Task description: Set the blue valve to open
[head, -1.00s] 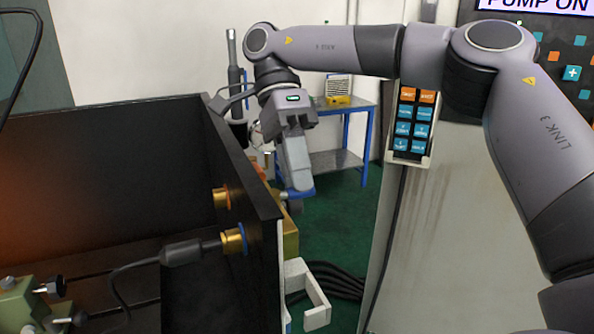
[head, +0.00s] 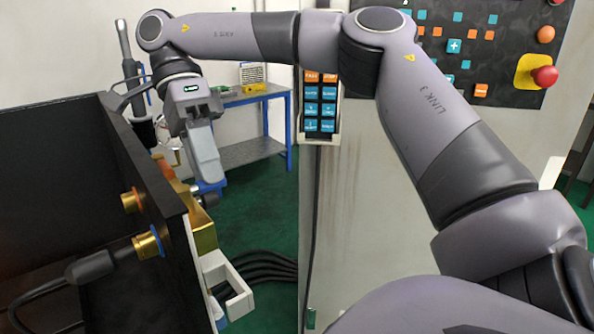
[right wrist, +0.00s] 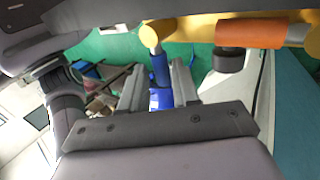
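The blue valve (right wrist: 160,75) shows in the right wrist view as a blue handle below a yellow pipe end. In the head view a bit of blue (head: 208,186) shows at the tip of my right gripper (head: 207,172), outside the black box wall. In the right wrist view the two grey fingers of my right gripper (right wrist: 158,88) stand apart, with the blue handle between them. A narrow gap shows at the left finger; contact at the right finger is unclear. The far end of the handle is hidden. My left gripper is not in view.
An orange cylinder (right wrist: 250,30) and a dark round knob (right wrist: 229,60) sit right of the valve. The black box wall (head: 150,165) carries brass fittings (head: 147,244). A white bracket (head: 236,290) juts out below. A blue-legged table (head: 250,150) stands behind.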

